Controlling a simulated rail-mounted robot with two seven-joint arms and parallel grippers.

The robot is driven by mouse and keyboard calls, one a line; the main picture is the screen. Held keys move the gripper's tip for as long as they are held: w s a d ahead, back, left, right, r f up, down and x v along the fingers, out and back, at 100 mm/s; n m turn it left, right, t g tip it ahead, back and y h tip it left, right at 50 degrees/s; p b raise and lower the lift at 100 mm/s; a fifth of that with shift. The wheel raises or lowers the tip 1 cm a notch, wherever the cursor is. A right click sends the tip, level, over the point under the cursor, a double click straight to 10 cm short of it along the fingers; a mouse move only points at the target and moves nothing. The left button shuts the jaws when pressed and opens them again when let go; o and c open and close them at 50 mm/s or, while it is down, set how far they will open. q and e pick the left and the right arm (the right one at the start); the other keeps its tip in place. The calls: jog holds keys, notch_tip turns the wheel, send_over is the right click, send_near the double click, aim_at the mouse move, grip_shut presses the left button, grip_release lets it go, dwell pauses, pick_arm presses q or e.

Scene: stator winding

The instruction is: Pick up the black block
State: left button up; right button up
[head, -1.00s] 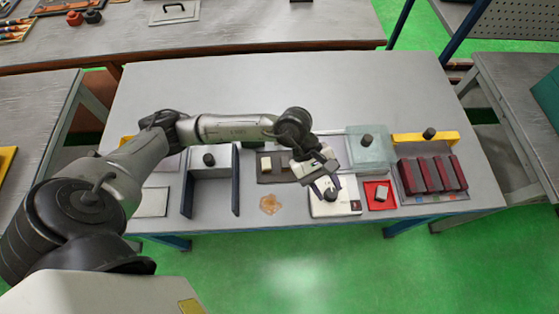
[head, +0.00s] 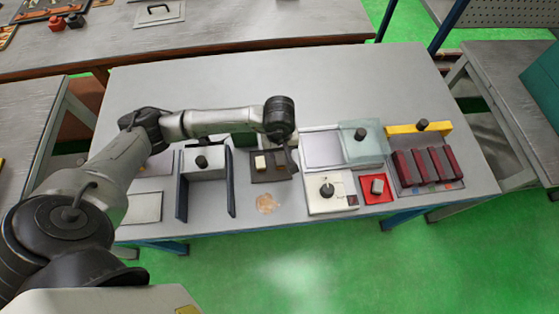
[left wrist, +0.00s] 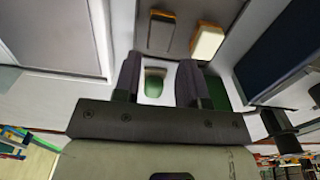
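A dark tray (head: 262,177) lies near the middle of the table, and in the left wrist view it shows (left wrist: 184,22) at the top. A cream block (head: 260,162) rests in it and shows in the wrist view too (left wrist: 207,42). Beside it in the wrist view is a dark block with an orange-brown edge (left wrist: 160,32), likely the black block; in the head view I cannot make it out clearly. My left gripper (left wrist: 158,82) is open and empty, its two dark fingers apart. The dark block appears beyond the fingertips. In the head view my arm hides most of this gripper.
A holder with dark blue side walls (head: 231,185) stands left of the tray. A grey panel in a white frame (head: 322,150) and a pale green box (head: 361,146) stand right. A white box with a knob (head: 328,191) and a red tray (head: 376,197) are in front. The table's back is clear.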

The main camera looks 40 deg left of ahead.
aim_at(280, 160)
pick_arm(q)
jog(key=shift+s+d+f, duration=0.1)
jog(key=shift+d+f, duration=0.05)
jog(key=shift+f, duration=3.15)
jog(key=c, duration=0.6)
